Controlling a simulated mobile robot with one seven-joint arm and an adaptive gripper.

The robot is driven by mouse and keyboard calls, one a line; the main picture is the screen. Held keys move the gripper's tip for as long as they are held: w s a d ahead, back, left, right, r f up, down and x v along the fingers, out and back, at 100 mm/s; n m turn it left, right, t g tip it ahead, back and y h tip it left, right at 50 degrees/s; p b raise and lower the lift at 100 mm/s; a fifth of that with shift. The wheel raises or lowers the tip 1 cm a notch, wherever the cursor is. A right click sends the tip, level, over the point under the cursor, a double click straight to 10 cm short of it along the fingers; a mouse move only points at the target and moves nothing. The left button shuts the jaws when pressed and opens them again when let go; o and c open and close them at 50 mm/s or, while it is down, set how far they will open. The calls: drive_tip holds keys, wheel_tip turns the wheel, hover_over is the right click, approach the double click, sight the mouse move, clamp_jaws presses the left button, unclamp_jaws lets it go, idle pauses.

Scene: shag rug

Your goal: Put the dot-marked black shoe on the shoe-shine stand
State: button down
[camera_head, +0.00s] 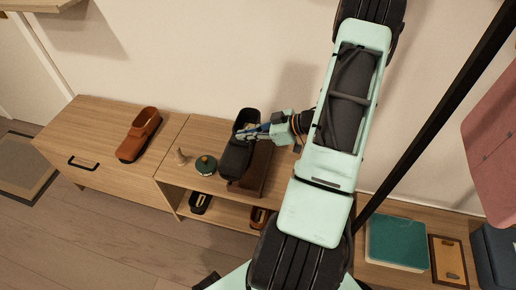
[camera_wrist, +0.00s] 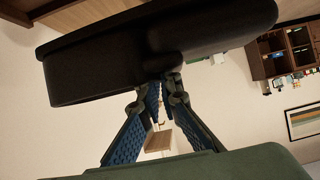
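The black shoe (camera_head: 236,160) is at the wall-side bench, toe toward the front, and fills the top of the wrist view (camera_wrist: 100,70). No dot mark is visible on it. My gripper (camera_head: 250,133) reaches in from the right, its fingers at the shoe's opening. In the wrist view my fingertips (camera_wrist: 162,84) are close together against the shoe, pinching its edge. The brown wooden shoe-shine stand (camera_head: 262,166) shows just right of and below the shoe, partly hidden by it. I cannot tell whether the shoe touches the stand.
A green round tin (camera_head: 206,165) and a small wooden item (camera_head: 181,157) stand left of the shoe. A brown shoe (camera_head: 138,136) lies further left. Dark footwear (camera_head: 200,203) and a brown shoe (camera_head: 259,217) are on the lower shelf. A black pole (camera_head: 430,118) stands right of my arm.

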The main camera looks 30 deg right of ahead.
drive_tip(key=shift+w+d+f+b, duration=0.1)
drive_tip(key=shift+d+f+b, duration=0.35)
drive_tip(key=shift+d+f, duration=0.75)
drive_tip(key=shift+w+d+f+b, duration=0.1)
drive_tip(key=shift+d+f+b, duration=0.4)
drive_tip(key=shift+f, duration=1.35)
drive_tip(key=shift+d+f+b, duration=0.4)
drive_tip(key=shift+d+f, duration=0.55)
drive_tip(key=shift+f, duration=0.55)
drive_tip(key=shift+f, duration=0.1)
drive_tip(key=c, duration=2.6)
unclamp_jaws()
drive_tip(key=shift+f, duration=0.1)
drive_tip(key=o, duration=0.4)
drive_tip(key=shift+o, duration=0.2)
drive_tip(key=shift+s+d+r, duration=0.1)
drive_tip(key=shift+r, duration=0.2)
drive_tip(key=p+v, duration=0.2)
drive_tip(key=v, duration=0.9)
drive_tip(key=shift+s+d, duration=0.25)
drive_tip(key=shift+s, duration=0.05)
